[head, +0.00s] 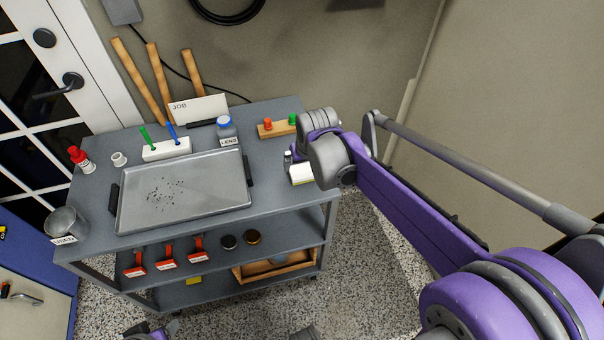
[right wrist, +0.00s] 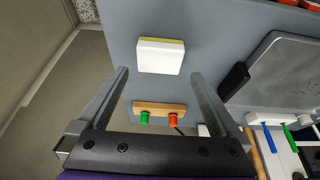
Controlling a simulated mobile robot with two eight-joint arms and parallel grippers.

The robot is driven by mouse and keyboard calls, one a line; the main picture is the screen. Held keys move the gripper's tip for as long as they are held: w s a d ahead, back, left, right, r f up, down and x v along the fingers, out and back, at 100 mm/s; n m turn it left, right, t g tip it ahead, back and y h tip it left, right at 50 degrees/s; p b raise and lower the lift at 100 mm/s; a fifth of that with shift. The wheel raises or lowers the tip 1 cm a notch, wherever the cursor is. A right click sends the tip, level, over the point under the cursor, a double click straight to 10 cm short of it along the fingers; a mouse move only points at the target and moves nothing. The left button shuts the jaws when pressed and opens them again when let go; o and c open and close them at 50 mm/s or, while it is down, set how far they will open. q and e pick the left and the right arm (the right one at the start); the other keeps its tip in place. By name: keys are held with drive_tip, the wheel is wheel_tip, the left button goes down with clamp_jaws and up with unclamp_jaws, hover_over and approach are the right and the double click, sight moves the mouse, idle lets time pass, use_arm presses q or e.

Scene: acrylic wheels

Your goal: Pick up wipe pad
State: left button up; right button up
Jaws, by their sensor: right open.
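The wipe pad (head: 302,175), a white block with a yellow layer, lies on the grey cart top at its right edge. In the right wrist view the pad (right wrist: 160,57) lies flat, just beyond the fingertips and centred between them. My right gripper (right wrist: 160,74) is open and empty, its two fingers spread wider than the pad. In the head view my right gripper (head: 290,160) is beside the pad, and the wrist partly hides both.
A wooden block with green and red knobs (head: 272,130) stands behind the pad. A metal tray (head: 210,203) with dark specks lies to the left. A LENS bottle (head: 225,130) stands behind the tray. The cart top between tray and pad is clear.

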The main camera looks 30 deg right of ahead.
sight(302, 171)
drive_tip(key=shift+w+f, duration=0.1)
drive_tip(key=shift+f, duration=0.55)
drive_tip(key=x, duration=0.4)
drive_tip(key=shift+w+d+f+b, duration=0.1)
drive_tip(key=shift+f+b, duration=0.05)
drive_tip(key=shift+b, duration=0.25)
drive_tip(key=shift+c, duration=0.3)
drive_tip(key=c, duration=1)
wheel_tip(302, 171, up, 10)
drive_tip(key=shift+r+p, duration=0.1)
drive_tip(key=shift+p, duration=0.6)
